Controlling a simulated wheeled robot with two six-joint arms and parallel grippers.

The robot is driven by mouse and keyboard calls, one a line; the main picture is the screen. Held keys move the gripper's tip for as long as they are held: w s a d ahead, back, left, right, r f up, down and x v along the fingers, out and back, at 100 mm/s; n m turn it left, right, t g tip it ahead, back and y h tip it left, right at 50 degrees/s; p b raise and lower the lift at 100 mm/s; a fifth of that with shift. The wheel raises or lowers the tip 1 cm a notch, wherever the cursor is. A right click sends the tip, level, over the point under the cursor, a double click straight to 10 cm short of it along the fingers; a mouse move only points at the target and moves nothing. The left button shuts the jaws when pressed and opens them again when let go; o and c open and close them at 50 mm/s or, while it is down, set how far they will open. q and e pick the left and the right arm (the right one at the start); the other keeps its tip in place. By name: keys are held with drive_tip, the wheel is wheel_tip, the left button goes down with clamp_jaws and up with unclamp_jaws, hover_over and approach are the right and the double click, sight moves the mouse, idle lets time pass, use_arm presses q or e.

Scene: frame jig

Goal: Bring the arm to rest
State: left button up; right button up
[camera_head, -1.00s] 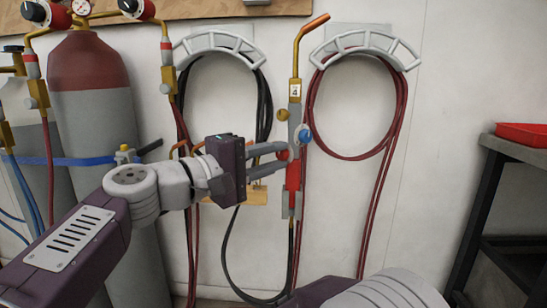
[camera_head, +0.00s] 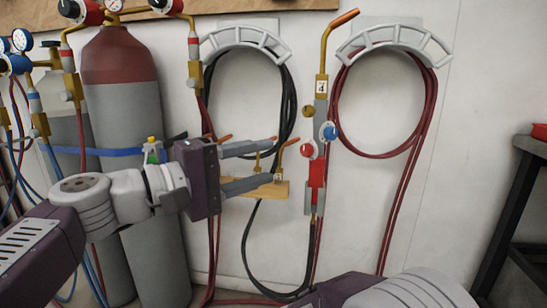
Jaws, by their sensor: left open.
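My left gripper (camera_head: 276,162) is open and empty, its two grey fingers pointing right. Its fingertips are left of the torch and overlap the small wooden shelf in the picture. The torch (camera_head: 320,110) hangs upright on the wall, with a brass neck, copper tip, red and blue knobs and a red lower body. A clear gap shows between the fingertips and the torch. Part of my right arm (camera_head: 400,292) shows at the bottom; its gripper is out of view.
Gas cylinders (camera_head: 135,110) with regulators stand behind my left arm. Two grey hose hangers (camera_head: 393,38) hold black and red hoses. A wooden shelf (camera_head: 262,190) with copper-tipped nozzles is on the wall. A dark stand (camera_head: 515,205) with a red tray (camera_head: 540,131) is at right.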

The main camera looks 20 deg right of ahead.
idle(0.3)
use_arm(q)
drive_tip(key=w+a+n+t+y+p, duration=0.2)
drive_tip(key=w+a+p, duration=0.3)
drive_tip(key=p, duration=0.3)
drive_tip(key=a+f+n+g+y+p, duration=0.15)
drive_tip(key=a+f+y+p, duration=0.4)
drive_tip(key=f, duration=0.75)
drive_tip(key=s+a+f+m+g+y+p, duration=0.1)
drive_tip(key=s+a+f+m+g+y, duration=0.15)
drive_tip(key=s+a+f+y, duration=0.5)
drive_tip(key=s+a+f+m+g+y, duration=0.25)
drive_tip(key=s+a+f, duration=0.65)
drive_tip(key=a+f, duration=0.55)
use_arm(e)
wheel_tip(320, 180, up, 53)
drive_tip(key=p, duration=3.8)
drive_tip(key=shift+p, duration=0.3)
use_arm(q)
wheel_tip(320, 180, up, 39)
drive_tip(key=w+t, duration=0.1)
drive_tip(key=shift+w+a+m, duration=0.2)
drive_tip(key=shift+m, duration=0.25)
use_arm(e)
drive_tip(key=shift+o, duration=0.8)
drive_tip(key=shift+f, duration=0.15)
